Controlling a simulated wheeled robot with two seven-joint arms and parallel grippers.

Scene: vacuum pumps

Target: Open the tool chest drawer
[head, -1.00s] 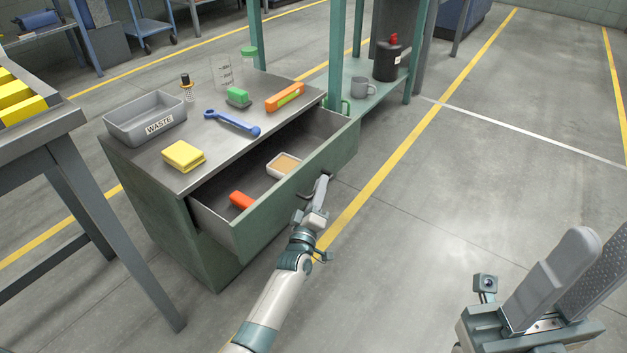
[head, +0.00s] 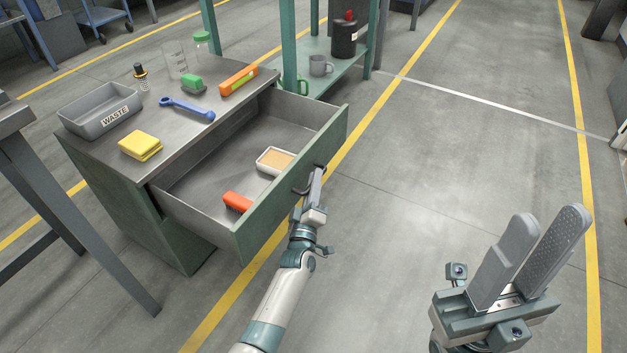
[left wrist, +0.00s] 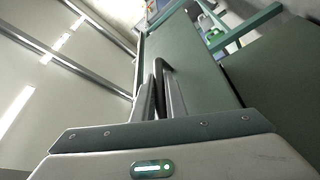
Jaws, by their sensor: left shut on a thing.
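The green tool chest (head: 135,200) stands at the left of the head view. Its drawer (head: 290,195) is pulled well out, with a red-orange brush (head: 238,201) and a white box of tan material (head: 275,161) inside. My left gripper (head: 314,190) is at the drawer front and shut on the dark drawer handle (head: 300,187). In the left wrist view the handle (left wrist: 162,70) runs between the fingers, close to the green drawer front (left wrist: 195,60). My right gripper (head: 530,255) is open and empty over the floor at the right.
On the chest top are a grey WASTE bin (head: 98,108), a yellow sponge (head: 141,146), a blue wrench (head: 188,108), a green brush (head: 193,85) and an orange level (head: 238,78). The floor right of the drawer is clear.

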